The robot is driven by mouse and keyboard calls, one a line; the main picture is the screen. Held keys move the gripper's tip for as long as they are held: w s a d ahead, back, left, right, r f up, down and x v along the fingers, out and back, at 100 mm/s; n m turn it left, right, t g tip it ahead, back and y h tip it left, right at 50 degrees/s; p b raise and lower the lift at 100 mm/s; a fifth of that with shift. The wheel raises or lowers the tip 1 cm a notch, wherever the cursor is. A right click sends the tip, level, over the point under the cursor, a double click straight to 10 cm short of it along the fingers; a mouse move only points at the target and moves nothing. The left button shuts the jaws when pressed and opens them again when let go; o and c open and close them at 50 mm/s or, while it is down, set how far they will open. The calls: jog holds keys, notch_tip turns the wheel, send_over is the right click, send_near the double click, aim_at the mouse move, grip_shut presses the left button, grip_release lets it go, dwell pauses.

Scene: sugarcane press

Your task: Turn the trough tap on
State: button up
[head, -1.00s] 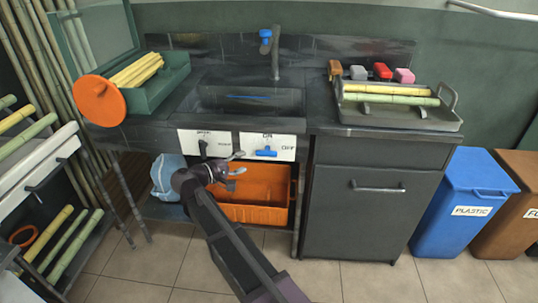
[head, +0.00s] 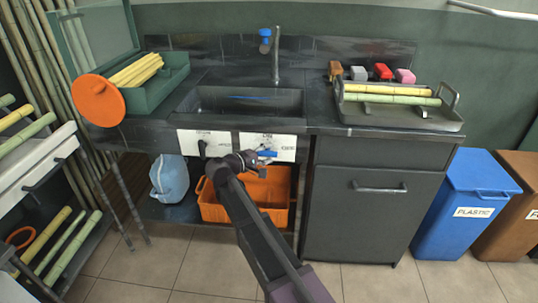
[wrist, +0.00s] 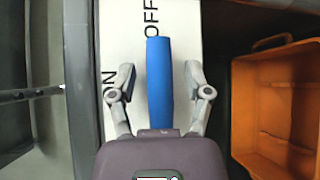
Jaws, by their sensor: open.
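The blue lever handle (head: 268,153) sits on the right white panel (head: 285,141) under the sink front and lies horizontal. In the wrist view the blue handle (wrist: 159,85) points toward the word OFF, with ON to its left. My gripper (head: 262,158) is at the handle. In the wrist view my gripper (wrist: 159,72) is open, with one finger on each side of the handle and a gap to both. The base of the handle is hidden behind my gripper. The sink trough (head: 245,101) has a tall tap (head: 276,58) with a blue top piece (head: 265,34).
A left white panel with a black lever (head: 202,148) is beside it. A dark cabinet (head: 374,215) is to the right. A green box of cane (head: 165,88) is on the counter.

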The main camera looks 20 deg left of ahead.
grip_shut()
jog(key=shift+s+d, duration=0.1)
jog(key=shift+d, duration=0.05)
dwell(0.4)
